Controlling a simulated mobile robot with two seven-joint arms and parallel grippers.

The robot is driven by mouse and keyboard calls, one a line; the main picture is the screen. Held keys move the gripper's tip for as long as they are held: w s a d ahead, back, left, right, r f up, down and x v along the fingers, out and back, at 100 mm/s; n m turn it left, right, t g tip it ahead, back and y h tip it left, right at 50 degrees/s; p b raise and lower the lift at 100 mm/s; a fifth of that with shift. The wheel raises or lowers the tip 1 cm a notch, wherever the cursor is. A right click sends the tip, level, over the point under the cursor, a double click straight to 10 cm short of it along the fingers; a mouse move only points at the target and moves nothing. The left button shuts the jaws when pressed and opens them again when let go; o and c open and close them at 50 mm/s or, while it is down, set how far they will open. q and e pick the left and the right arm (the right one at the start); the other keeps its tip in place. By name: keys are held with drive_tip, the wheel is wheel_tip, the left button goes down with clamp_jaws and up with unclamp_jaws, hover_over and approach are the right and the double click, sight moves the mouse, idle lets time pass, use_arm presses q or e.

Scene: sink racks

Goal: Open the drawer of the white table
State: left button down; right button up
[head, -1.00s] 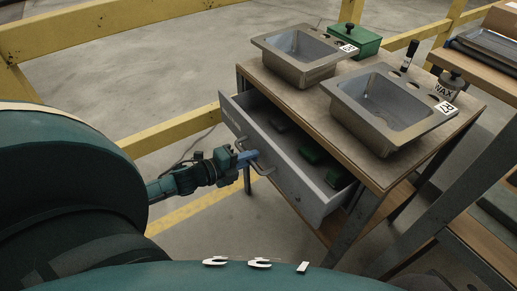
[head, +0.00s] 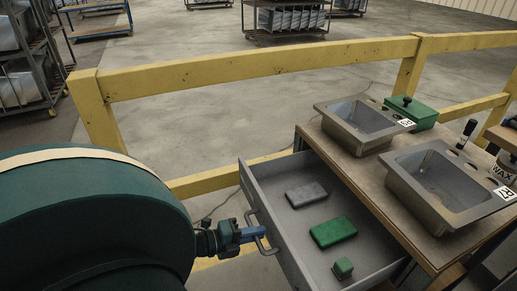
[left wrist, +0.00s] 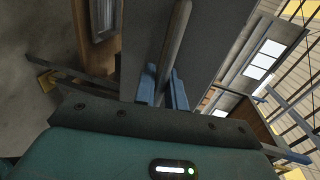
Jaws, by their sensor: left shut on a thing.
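The drawer (head: 270,222) of the table stands well open, pulled out to the left from under the table top (head: 370,188). Its bar handle (head: 258,232) is on the outer front face. My left gripper (head: 256,233) is shut on the handle, with its blue fingers around the bar. In the left wrist view the handle bar (left wrist: 172,50) runs between the two blue fingers (left wrist: 163,90). Inside the drawer lie a grey box (head: 306,194), a green box (head: 333,232) and a small green block (head: 343,268). My right gripper is not in view.
Two metal sinks (head: 352,140) (head: 405,180) sit on the table top, with a green box with a black knob (head: 412,108) behind. A yellow railing (head: 260,75) runs behind the table.

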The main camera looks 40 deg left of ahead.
use_arm(q)
drive_tip(key=c, duration=1.5)
unclamp_jaws()
drive_tip(key=v, duration=1.3)
drive_tip(key=shift+p, duration=0.45)
drive_tip(key=shift+s, duration=0.1)
